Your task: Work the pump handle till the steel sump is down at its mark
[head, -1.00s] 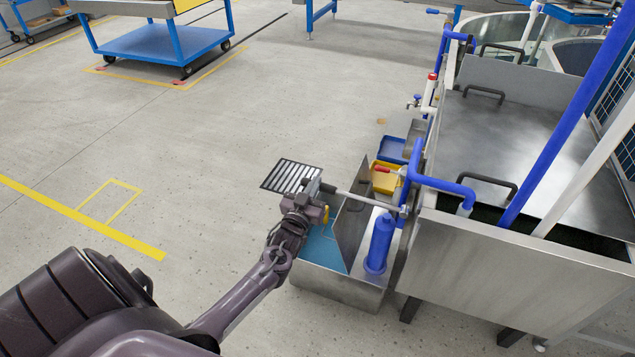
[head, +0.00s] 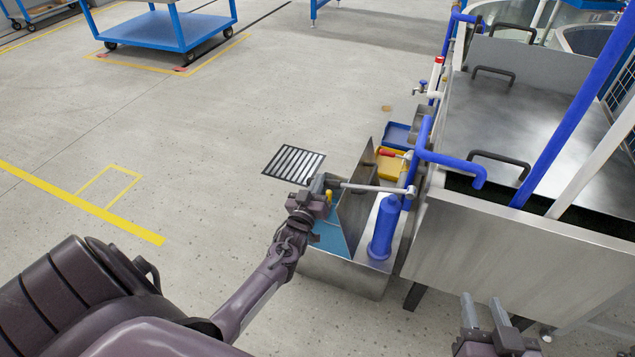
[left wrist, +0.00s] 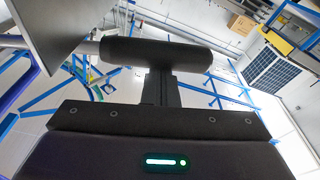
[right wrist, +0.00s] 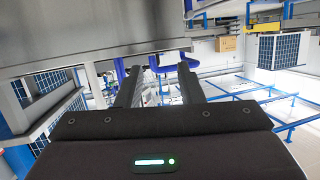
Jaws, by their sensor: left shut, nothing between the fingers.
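The steel sump (head: 345,276) stands on the floor beside the large steel tank. Blue liquid (head: 331,240) shows inside it; I cannot make out the level mark. A blue pump cylinder (head: 384,230) stands at its right side, with a grey pump handle (head: 372,188) reaching left from it, nearly level in the picture. My left gripper (head: 322,184) is at the handle's outer end. In the left wrist view its fingers (left wrist: 160,88) are shut, with the black handle grip (left wrist: 155,53) just past their tips; contact is unclear. My right gripper (head: 484,310) is open and empty in front of the tank.
The steel tank (head: 530,250) with blue and white pipes fills the right side. A yellow bin (head: 391,166) and a blue bin (head: 396,135) sit behind the sump. A floor grate (head: 293,164) lies left of them. The floor on the left is clear up to a blue cart (head: 170,32).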

